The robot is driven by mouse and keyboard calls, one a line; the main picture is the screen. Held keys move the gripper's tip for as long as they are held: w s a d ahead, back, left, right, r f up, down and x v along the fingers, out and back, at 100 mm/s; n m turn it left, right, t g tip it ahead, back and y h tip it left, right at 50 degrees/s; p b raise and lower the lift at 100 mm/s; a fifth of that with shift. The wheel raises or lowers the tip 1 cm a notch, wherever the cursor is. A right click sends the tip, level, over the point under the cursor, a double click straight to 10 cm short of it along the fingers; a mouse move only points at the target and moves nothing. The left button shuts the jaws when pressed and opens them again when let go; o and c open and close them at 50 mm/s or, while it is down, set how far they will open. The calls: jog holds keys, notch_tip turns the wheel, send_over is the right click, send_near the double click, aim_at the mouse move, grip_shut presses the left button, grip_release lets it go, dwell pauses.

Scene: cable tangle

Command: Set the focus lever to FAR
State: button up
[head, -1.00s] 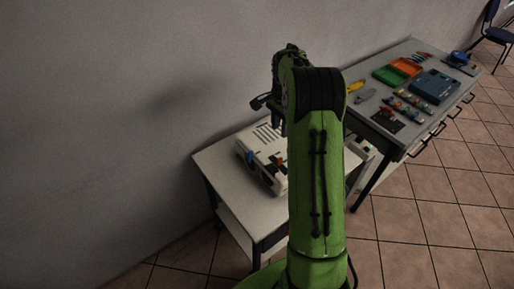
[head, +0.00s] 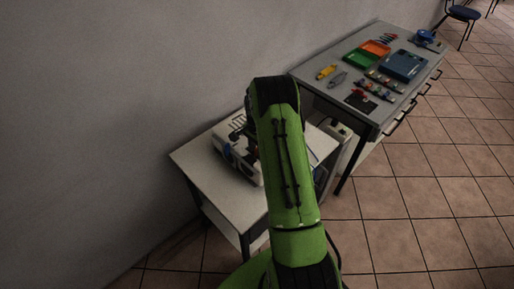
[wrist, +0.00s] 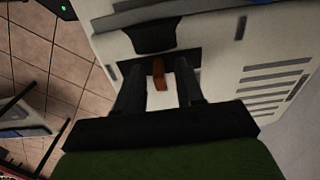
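The white projector-like device (head: 229,150) stands on the small white table, partly hidden behind my green arm in the head view. In the wrist view its white casing (wrist: 215,45) fills the upper right. An orange-brown lever (wrist: 159,74) sits at a dark slot (wrist: 188,59) on the casing. My gripper (wrist: 157,90) is open, with one dark finger on each side of the lever and a gap to both. I cannot tell how deep the fingertips reach. The lever's markings are not readable. The gripper is hidden in the head view.
The small white table (head: 205,187) stands against the wall. A grey workbench (head: 322,90) with trays, tools and a blue case (head: 404,65) is at the upper right. A power strip (head: 336,129) shows between them. Tiled floor is open at the right.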

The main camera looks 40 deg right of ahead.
grip_shut()
jog(key=shift+w+f+b, duration=0.1)
jog(key=shift+w+b, duration=0.2)
jog(key=shift+b, duration=0.2)
jog(key=shift+w+a, duration=0.1)
jog(key=shift+w, duration=0.2)
jog(key=shift+c, duration=1.2)
grip_release()
jog(key=shift+o, duration=1.2)
jog(key=shift+w, duration=0.1)
